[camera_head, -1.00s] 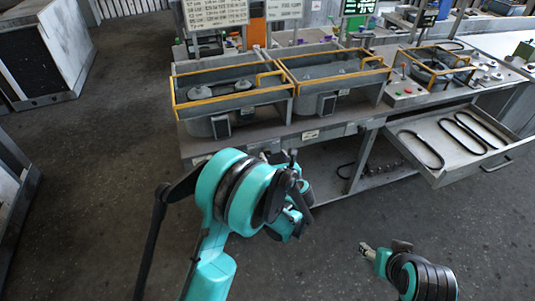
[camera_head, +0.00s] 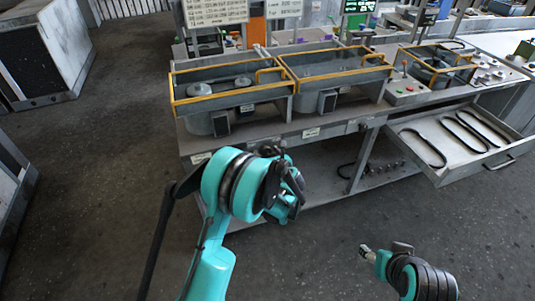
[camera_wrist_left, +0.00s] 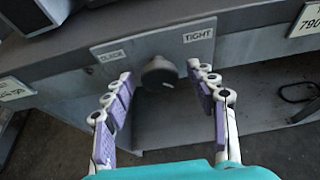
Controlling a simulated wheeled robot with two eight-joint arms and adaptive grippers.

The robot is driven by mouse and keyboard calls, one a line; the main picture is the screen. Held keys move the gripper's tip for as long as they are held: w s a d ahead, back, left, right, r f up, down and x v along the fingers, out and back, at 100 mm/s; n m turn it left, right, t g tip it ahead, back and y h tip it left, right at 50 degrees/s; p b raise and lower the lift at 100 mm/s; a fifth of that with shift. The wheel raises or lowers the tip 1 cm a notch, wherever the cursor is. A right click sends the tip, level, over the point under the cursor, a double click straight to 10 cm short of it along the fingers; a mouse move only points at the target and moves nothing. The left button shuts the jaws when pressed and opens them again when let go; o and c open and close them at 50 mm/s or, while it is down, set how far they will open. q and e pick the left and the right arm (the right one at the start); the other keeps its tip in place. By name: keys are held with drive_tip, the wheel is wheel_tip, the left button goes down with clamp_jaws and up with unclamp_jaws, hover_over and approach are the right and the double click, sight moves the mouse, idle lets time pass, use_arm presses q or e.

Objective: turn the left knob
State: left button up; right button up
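A dark round knob (camera_wrist_left: 157,78) sits on the front panel of the workbench in the left wrist view, between a label on its left and one reading TIGHT (camera_wrist_left: 199,35). My left gripper (camera_wrist_left: 160,68) is open, with its purple-padded fingers to the left and right of the knob. A gap shows on both sides, and the fingers do not visibly touch it. In the head view my left gripper (camera_head: 278,152) is at the bench front, and my own arm hides this knob. My right gripper (camera_head: 365,250) is low at the right, apart from the bench; its fingers are too small to read.
The grey bench carries yellow-railed housings (camera_head: 230,97) above the panel. An open drawer (camera_head: 455,140) with black belts juts out at the right. A lower shelf (camera_head: 325,170) lies under the bench.

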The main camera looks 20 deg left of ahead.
use_arm(q)
drive_tip(key=c, duration=1.1)
drive_tip(key=shift+d+f+m+g+y+b, duration=0.1)
drive_tip(key=shift+m+g+y+b, duration=0.25)
drive_tip(key=shift+m+y, duration=0.3)
drive_tip(key=shift+m, duration=0.35)
drive_tip(key=o, duration=1.1)
drive_tip(key=shift+o, duration=0.2)
drive_tip(key=v, duration=1.2)
